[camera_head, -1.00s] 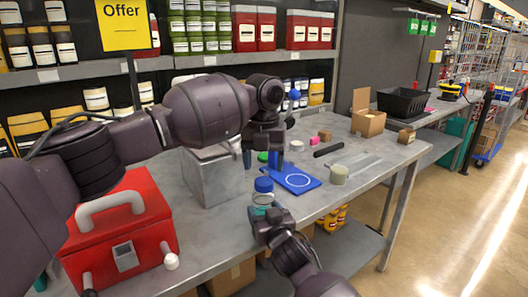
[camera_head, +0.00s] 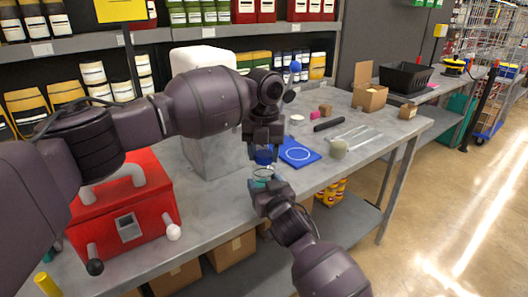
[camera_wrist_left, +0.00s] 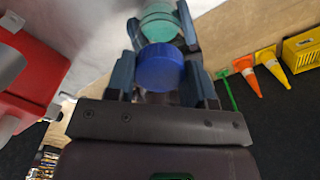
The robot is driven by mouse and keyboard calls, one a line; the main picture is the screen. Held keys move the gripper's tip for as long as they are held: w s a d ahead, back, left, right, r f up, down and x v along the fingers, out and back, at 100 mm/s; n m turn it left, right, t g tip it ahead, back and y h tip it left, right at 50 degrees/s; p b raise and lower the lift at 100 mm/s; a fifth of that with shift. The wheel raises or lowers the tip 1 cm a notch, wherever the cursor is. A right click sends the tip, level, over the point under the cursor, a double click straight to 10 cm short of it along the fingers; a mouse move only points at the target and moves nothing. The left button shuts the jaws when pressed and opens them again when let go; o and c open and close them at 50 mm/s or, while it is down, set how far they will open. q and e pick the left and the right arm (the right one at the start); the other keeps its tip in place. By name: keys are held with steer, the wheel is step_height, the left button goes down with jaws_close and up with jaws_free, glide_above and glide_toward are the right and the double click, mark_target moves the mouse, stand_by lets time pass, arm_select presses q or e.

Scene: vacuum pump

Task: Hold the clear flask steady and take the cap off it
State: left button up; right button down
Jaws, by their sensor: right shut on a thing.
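The clear flask (camera_head: 262,174), with teal contents, is upright over the bench's front edge. My right gripper (camera_head: 262,184) is shut around it from below. Its round rim shows bare in the head view. The blue cap (camera_head: 264,156) is just above the rim, apart from it, between the fingers of my left gripper (camera_head: 263,148), which points down and is shut on it. In the left wrist view, the cap (camera_wrist_left: 160,68) sits between the left fingers (camera_wrist_left: 163,80), with the teal flask (camera_wrist_left: 160,20) beyond. The fingers partly hide the cap.
A blue mat with a white ring (camera_head: 299,153) lies right of the grippers. A grey metal block (camera_head: 205,150) and red case (camera_head: 122,215) stand left. Small items and a cardboard box (camera_head: 369,97) are on the right of the bench (camera_head: 225,225).

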arm_select(q)
steer(key=shift+c, duration=1.1)
steer(key=o, duration=1)
steer(key=shift+c, duration=0.2)
steer(key=shift+r, duration=3.9)
steer(key=shift+c, duration=0.4)
steer(key=shift+f, duration=3.9)
